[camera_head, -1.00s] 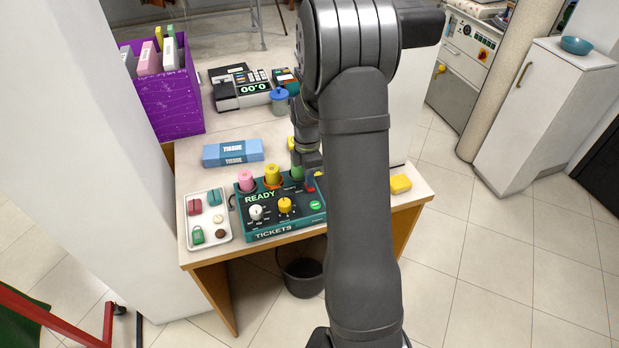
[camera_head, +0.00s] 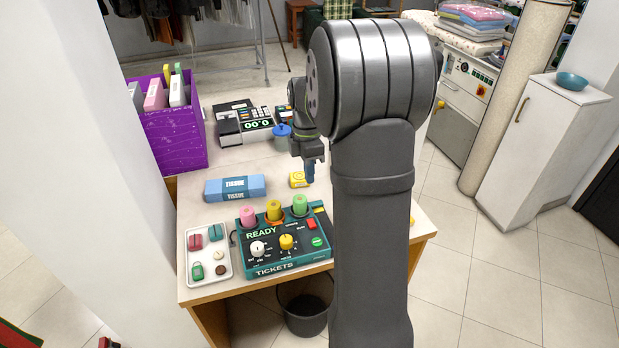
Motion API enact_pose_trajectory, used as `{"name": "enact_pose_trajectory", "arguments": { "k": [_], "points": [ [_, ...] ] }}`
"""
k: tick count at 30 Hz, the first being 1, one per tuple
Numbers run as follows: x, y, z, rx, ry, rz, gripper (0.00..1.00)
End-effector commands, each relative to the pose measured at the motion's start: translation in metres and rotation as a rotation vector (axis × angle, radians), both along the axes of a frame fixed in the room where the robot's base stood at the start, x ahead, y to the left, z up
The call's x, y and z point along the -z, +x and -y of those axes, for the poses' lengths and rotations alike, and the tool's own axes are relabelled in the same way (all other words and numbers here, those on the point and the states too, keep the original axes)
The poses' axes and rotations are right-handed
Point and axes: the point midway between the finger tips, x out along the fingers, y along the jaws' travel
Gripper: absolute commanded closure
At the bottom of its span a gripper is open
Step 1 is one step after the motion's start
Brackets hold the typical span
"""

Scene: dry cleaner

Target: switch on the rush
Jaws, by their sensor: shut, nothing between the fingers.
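The teal ticket machine (camera_head: 285,262) stands at the front of the counter, with READY and TICKETS lettering. Its face has a white knob (camera_head: 257,248), a yellow knob (camera_head: 287,242), a red switch (camera_head: 311,224) and a lit green button (camera_head: 317,242). Pink, yellow and green rolls stand along its back. The small labels are too small to read, so I cannot tell which control is the rush. My gripper (camera_head: 310,178) points down behind the machine, apart from it, beside a small yellow object (camera_head: 298,180). It is shut and empty.
A blue tissue box (camera_head: 235,188) lies behind the machine. A white tray (camera_head: 234,268) with small items is at its left. A card terminal (camera_head: 245,122), a blue-lidded jar (camera_head: 282,137) and a purple bin (camera_head: 175,138) stand further back. My arm hides the counter's right part.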

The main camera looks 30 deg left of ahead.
Motion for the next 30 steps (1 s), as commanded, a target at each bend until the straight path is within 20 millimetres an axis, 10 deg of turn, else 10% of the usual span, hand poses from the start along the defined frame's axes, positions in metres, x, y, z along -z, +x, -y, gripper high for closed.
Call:
{"name": "enact_pose_trajectory", "arguments": {
  "k": [20,30],
  "points": [
    [0.001,-0.009,0.01,0.0,0.0,0.0,1.0],
    [0.049,-0.014,0.015,0.0,-0.003,-0.003,1.0]
  ]
}}
